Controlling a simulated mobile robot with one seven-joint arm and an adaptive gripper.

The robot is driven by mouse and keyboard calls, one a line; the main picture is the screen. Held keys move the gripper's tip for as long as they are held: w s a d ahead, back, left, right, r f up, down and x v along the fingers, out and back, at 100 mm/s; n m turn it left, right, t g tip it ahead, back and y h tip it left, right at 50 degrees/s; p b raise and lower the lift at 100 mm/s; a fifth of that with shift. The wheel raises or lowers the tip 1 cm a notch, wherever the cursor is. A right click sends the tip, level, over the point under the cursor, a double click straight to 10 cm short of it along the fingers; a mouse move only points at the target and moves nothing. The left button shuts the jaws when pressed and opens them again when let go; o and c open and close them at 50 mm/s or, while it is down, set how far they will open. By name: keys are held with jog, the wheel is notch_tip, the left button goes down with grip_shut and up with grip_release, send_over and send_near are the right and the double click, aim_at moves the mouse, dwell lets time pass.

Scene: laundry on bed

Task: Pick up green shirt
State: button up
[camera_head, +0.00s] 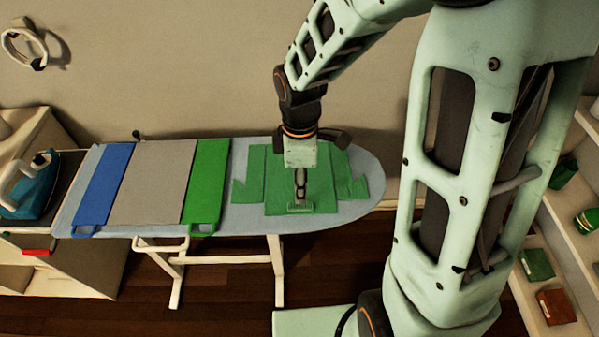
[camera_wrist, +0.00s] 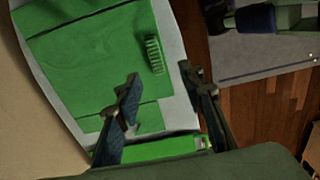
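The green shirt (camera_head: 273,186) lies spread flat on the right end of the ironing board (camera_head: 352,207), with its sleeves out to the sides. In the wrist view the shirt (camera_wrist: 88,62) fills the upper left. My gripper (camera_head: 300,190) points down over the middle of the shirt. In the wrist view my gripper (camera_wrist: 160,75) has its two fingers apart with nothing between them. The left finger overlaps the shirt in the picture and the right finger is past the board's edge. I cannot tell whether the fingertips touch the cloth.
A small ridged green piece (camera_wrist: 154,55) shows on the shirt. Left of the shirt lie a bright green panel (camera_head: 207,172), a grey panel (camera_head: 152,181) and a blue panel (camera_head: 104,184). An iron (camera_head: 27,187) stands far left. Shelves (camera_head: 567,262) are at right.

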aim_at(301, 205)
jog(key=shift+w+d+f, duration=0.1)
jog(key=shift+w+f, duration=0.1)
jog(key=shift+f, duration=2.15)
jog(key=shift+w+d+f, duration=0.1)
jog(key=shift+w+f, duration=0.05)
jog(key=shift+f, duration=2.15)
jog(key=shift+c, duration=0.3)
grip_shut()
